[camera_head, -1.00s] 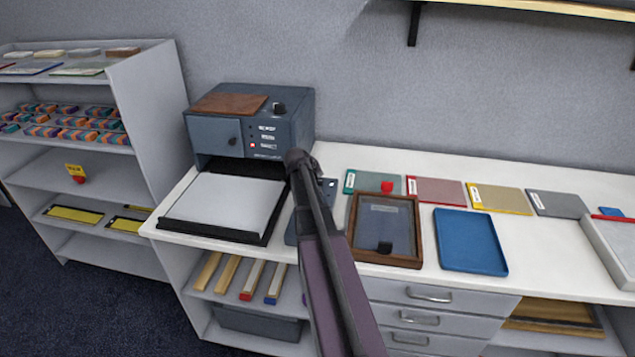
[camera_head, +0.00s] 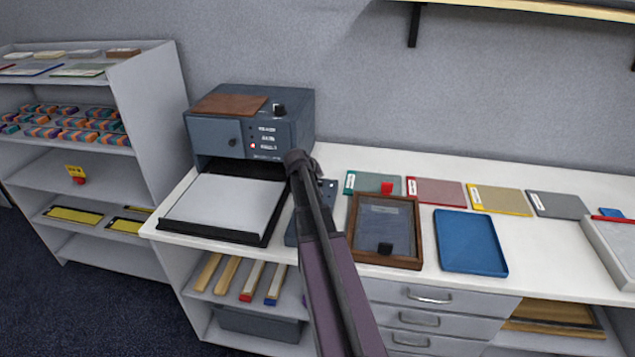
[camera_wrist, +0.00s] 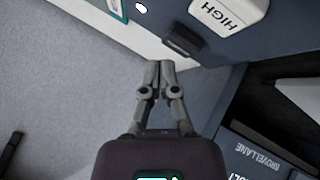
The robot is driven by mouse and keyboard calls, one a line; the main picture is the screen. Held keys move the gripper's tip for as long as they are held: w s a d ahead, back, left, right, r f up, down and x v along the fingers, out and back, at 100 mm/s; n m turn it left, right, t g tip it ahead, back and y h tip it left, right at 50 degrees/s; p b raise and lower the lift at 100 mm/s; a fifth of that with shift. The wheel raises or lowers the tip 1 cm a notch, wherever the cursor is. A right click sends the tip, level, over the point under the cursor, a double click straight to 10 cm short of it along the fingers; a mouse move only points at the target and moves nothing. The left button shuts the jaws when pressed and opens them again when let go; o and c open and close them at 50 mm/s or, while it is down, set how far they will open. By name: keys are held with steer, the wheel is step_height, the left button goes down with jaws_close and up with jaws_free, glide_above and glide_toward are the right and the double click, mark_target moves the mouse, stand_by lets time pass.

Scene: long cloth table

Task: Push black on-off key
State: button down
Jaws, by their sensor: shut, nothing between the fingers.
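A raised black key (camera_wrist: 183,43), which looks like the on-off key, sits near the edge of a blue-grey control panel (camera_wrist: 228,58) in the wrist view. A white key marked HIGH (camera_wrist: 229,12) is beside it. My gripper (camera_wrist: 158,66) is shut and empty, its fingertips just off the panel's edge, close to the black key. I cannot tell whether they touch it. In the head view the panel (camera_head: 328,190) lies on the table, mostly hidden behind my arm. The black key and my fingertips are hidden there.
A blue-grey machine (camera_head: 215,134) with a lit red lamp stands left of the panel, with a white sheet on its black tray (camera_head: 262,236). A wooden frame (camera_head: 409,261) and a blue tray (camera_head: 468,242) lie to the right. Several coloured boards line the back.

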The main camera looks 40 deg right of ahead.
mark_target(319, 182)
steer(key=shift+f, duration=0.15)
steer(key=shift+f+b, duration=0.3)
steer(key=shift+b, duration=0.15)
steer(key=shift+f+b, duration=0.35)
steer(key=shift+b, duration=0.05)
stand_by(0.9)
steer(key=shift+r+p, duration=0.85)
steer(key=shift+p, duration=0.05)
step_height(319, 182, up, 6)
steer(key=p, duration=0.6)
stand_by(0.5)
stand_by(1.2)
